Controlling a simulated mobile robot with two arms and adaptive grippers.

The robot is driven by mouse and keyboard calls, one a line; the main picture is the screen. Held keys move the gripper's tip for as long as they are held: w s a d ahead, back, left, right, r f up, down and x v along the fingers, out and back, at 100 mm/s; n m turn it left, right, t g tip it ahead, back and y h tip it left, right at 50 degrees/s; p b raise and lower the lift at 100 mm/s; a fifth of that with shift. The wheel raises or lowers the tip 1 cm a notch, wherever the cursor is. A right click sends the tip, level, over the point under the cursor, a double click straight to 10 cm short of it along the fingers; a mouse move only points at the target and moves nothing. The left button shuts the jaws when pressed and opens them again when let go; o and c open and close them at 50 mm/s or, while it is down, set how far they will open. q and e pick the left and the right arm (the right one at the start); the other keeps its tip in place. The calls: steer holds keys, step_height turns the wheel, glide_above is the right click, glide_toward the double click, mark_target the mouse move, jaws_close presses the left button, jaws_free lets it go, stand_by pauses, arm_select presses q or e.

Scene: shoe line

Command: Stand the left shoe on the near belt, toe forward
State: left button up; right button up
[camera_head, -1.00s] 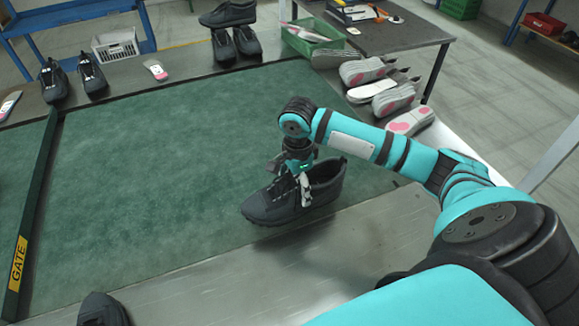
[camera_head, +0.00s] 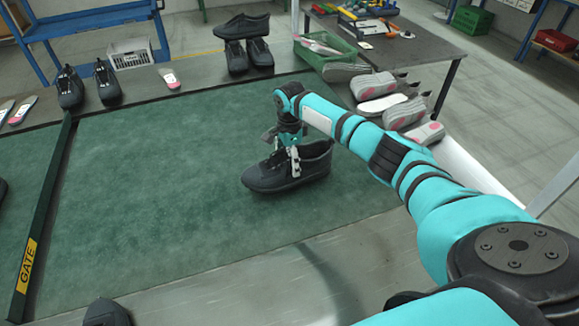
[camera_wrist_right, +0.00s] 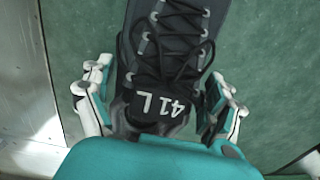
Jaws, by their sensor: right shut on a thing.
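The dark left shoe (camera_head: 265,178) is upright over the near part of the green belt (camera_head: 150,200), its toe pointing left in the head view. My right gripper (camera_head: 294,160) is shut on the shoe around its upper, near the laces. I cannot tell whether the sole touches the belt. My left gripper is out of view.
A bar marked GATE (camera_head: 28,265) crosses the belt at left. Another dark shoe (camera_head: 105,313) shows at the bottom edge. Shoes (camera_head: 70,88) and more footwear line the far ledge. Pale soles (camera_head: 378,104) lie at right by a green crate (camera_head: 325,50). The belt's middle is clear.

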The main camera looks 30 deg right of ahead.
steer(key=shift+f, duration=1.6)
steer(key=o, duration=1.4)
steer(key=shift+f, duration=0.1)
step_height(320, 180, up, 12)
steer(key=shift+s+r+b, duration=0.1)
steer(key=shift+r+b, duration=0.05)
steer(key=shift+b, duration=0.2)
